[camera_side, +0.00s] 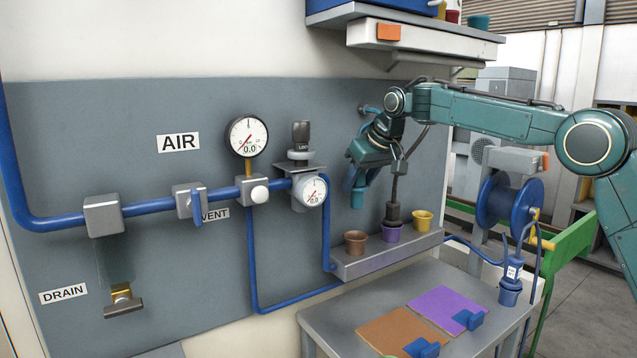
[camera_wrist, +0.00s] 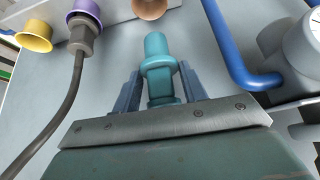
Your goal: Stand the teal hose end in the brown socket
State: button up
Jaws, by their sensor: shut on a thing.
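The teal hose end (camera_wrist: 156,50) is between the two fingers of my gripper (camera_wrist: 160,88) in the wrist view, and the gripper is shut on it. In the side view my gripper (camera_side: 354,178) points downward, and the teal hose end (camera_side: 357,198) hangs below it, roughly upright. The brown socket (camera_side: 355,243) is the leftmost cup on the grey ledge, below the hose end with a clear gap between them. Part of the brown socket (camera_wrist: 150,8) shows at the top edge of the wrist view; its opening is mostly out of that frame.
A dark grey hose end (camera_side: 393,212) stands in the purple socket (camera_side: 391,234), its hose rising beside my wrist. A yellow socket (camera_side: 422,221) is to its right. Blue pipe (camera_side: 327,225) and a gauge (camera_side: 313,190) are left of my gripper. The ledge (camera_side: 385,256) bears the sockets.

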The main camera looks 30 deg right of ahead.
aim_at(362, 197)
jog(key=shift+f, duration=0.15)
jog(key=shift+f, duration=2.35)
jog(key=shift+f, duration=2.5)
dwell(0.8)
jog(key=o, duration=1.1)
jog(key=v, duration=1.4)
